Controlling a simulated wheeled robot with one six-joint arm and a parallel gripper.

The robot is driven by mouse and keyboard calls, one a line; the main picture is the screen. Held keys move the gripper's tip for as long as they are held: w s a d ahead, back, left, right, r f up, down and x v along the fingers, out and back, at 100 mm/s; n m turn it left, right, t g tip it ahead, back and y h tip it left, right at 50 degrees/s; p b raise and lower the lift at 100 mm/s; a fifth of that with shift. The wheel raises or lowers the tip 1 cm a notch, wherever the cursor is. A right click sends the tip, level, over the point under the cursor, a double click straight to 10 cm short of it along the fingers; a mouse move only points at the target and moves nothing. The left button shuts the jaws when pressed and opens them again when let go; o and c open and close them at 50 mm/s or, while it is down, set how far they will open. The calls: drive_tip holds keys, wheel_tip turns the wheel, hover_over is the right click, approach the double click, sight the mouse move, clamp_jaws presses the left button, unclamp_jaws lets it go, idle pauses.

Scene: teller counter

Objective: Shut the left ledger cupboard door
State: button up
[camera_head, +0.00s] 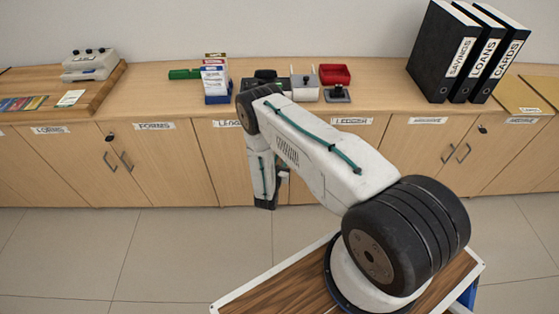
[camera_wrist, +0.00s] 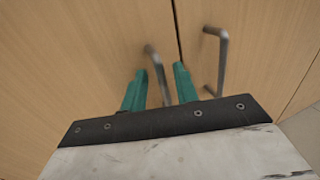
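The left ledger door (camera_head: 214,160) is pale wood, below the counter and partly hidden behind my arm. In the wrist view the left door (camera_wrist: 85,50) meets the right ledger door (camera_wrist: 265,35) at a dark, narrow seam. Any small opening is hard to judge. The left door's grey bar handle (camera_wrist: 154,56) stands between the teal fingers of my gripper (camera_wrist: 160,72), with space visible between them. I cannot tell whether either finger touches it. The right door's handle (camera_wrist: 222,60) is outside the fingers, to the right. In the head view my gripper (camera_head: 265,204) hangs low before the doors.
The forms door (camera_head: 155,165) is left of the ledger doors, and another cupboard door (camera_head: 420,155) is right of them. Black binders (camera_head: 440,60), a red tray (camera_head: 335,74) and a leaflet stand (camera_head: 216,80) are on the counter (camera_head: 375,90). The tiled floor (camera_head: 170,250) in front is clear.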

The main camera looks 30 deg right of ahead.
drive_tip(key=v, duration=0.7)
drive_tip(key=shift+s+a, duration=0.2)
